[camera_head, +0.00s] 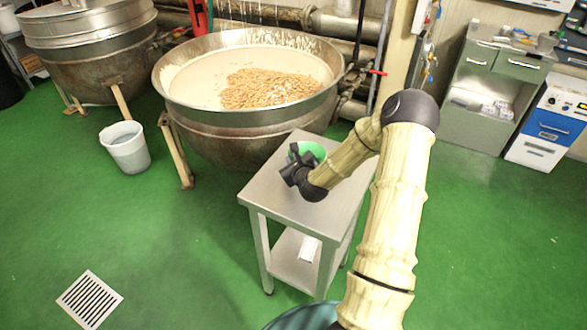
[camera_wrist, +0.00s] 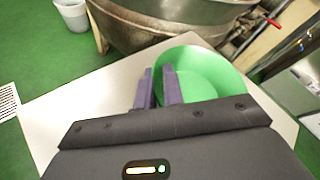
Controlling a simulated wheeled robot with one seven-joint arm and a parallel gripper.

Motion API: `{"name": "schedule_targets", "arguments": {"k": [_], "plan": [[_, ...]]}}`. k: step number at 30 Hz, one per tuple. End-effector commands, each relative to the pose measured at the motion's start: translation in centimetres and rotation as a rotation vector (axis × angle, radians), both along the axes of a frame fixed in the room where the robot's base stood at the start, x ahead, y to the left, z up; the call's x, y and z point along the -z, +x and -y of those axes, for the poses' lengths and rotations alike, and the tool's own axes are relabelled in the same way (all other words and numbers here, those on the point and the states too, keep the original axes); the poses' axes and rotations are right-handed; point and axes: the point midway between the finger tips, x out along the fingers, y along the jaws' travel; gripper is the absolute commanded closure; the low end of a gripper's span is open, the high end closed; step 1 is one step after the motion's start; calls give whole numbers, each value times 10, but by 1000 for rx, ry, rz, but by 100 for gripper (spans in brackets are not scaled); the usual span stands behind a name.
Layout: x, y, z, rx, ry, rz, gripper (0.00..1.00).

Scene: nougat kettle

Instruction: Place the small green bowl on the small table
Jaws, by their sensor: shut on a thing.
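The small green bowl (camera_head: 310,150) is at the far part of the small table's top in the head view, partly hidden by my gripper. In the wrist view the bowl (camera_wrist: 205,80) lies to the right of the fingers, its left rim between them. My gripper (camera_head: 291,168) is shut on the bowl's rim; its purple fingers (camera_wrist: 158,75) show in the wrist view. The small metal table (camera_head: 272,192) stands under the bowl and gripper; its top (camera_wrist: 60,125) also shows in the wrist view. I cannot tell whether the bowl touches the tabletop.
A large kettle (camera_head: 245,123) with a pale mass and nuts stands just behind the table. A white bucket (camera_head: 126,153) is on the floor at left. A metal cabinet (camera_head: 490,90) stands at right. The near part of the tabletop is bare.

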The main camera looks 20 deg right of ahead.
Motion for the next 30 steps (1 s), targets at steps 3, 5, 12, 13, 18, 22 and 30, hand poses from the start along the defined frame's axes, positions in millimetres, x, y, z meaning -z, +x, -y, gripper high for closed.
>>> {"name": "schedule_targets", "arguments": {"k": [3, 5, 12, 13, 18, 22, 30], "plan": [[-1, 0, 0, 0, 0, 1, 100], [0, 0, 0, 0, 0, 0, 100], [27, 0, 0, -1, 2, -2, 100], [31, 0, -1, -1, 1, -3, 100], [37, 0, 1, 2, -1, 1, 100], [37, 0, 2, 3, 0, 0, 100], [39, 0, -3, -4, 0, 1, 68]]}}
